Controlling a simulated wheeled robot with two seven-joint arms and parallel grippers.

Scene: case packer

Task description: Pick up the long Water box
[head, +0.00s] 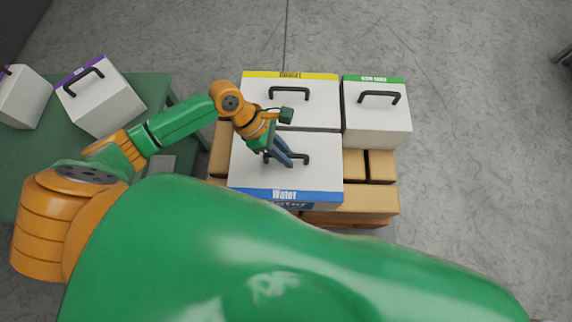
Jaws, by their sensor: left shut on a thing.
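The long Water box (313,182) is white with a blue label strip along its near edge and a dark handle on top. It sits at the near left of a group of boxes on a pallet of brown cartons. My left gripper (286,160) is over its top, shut on the handle (303,158). The gripper hides the left part of the handle. My right gripper is not in view.
A yellow-striped white box (315,112) stands directly behind the Water box. A green-striped white box (377,125) stands at the back right. Brown cartons (362,200) lie beneath. Purple-striped boxes (100,104) sit on a green table (157,92) at left.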

